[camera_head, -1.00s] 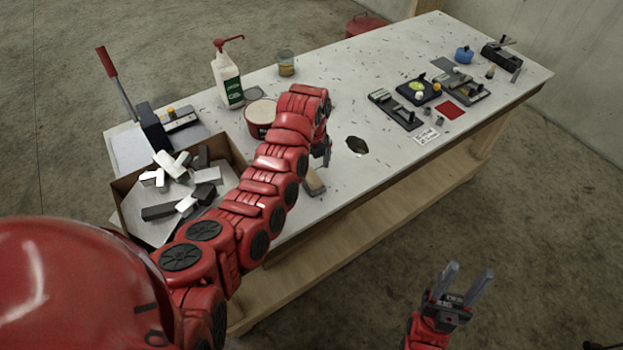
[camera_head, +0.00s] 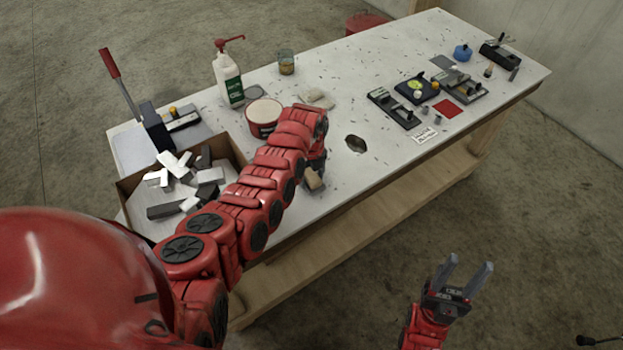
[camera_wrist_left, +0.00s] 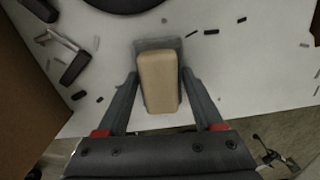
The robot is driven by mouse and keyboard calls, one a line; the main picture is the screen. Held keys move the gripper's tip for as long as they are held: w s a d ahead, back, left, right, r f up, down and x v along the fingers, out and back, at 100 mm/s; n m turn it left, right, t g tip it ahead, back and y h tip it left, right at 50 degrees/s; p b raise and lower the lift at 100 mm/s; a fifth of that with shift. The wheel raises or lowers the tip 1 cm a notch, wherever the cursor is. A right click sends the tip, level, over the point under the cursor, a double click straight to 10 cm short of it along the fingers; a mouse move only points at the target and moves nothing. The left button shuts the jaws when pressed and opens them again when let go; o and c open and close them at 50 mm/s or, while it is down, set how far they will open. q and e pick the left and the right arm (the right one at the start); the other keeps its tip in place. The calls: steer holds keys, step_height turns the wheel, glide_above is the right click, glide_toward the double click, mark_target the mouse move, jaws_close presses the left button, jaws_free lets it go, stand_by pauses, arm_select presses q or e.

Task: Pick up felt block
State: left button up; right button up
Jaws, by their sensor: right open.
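The felt block, tan on top with a grey layer beneath, lies on the white tabletop near its front edge. It shows in the head view (camera_head: 313,180), partly hidden by my left arm, and in the left wrist view (camera_wrist_left: 158,82). My left gripper (camera_wrist_left: 159,76) is down over the block, with one finger on each side of it. The fingers look open, close to the block's sides; whether they touch it is unclear. My right gripper (camera_head: 466,280) is open and empty, in front of the table and well away from the block.
A cardboard box (camera_head: 128,190) of metal offcuts stands left of my left arm. A round red tub (camera_head: 263,130), a pump bottle (camera_head: 229,80) and a glass jar (camera_head: 286,65) stand behind. Tools fill the far right.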

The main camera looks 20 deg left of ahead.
mark_target(314, 180)
arm_select(q)
steer(key=c, duration=0.7)
steer(key=shift+o, duration=0.2)
steer(key=shift+r, duration=0.15)
steer(key=shift+w+r+b, duration=0.1)
steer(key=shift+r+b, duration=0.45)
steer(key=shift+r, duration=0.05)
steer(key=shift+r+b, duration=0.6)
steer(key=shift+s+d+r, duration=0.35)
steer(key=shift+s+d, duration=0.25)
steer(key=shift+s, duration=0.25)
steer(key=s+d+p, duration=0.1)
steer(key=s+d+r+p, duration=0.1)
steer(key=s, duration=0.1)
steer(key=s+p, duration=0.1)
steer(key=s, duration=0.1)
steer(key=shift+d+r, duration=0.15)
steer(key=shift+d, duration=0.25)
steer(key=s+d+p, duration=0.2)
steer(key=s+d, duration=0.2)
steer(key=s, duration=0.3)
steer(key=shift+s+r, duration=0.15)
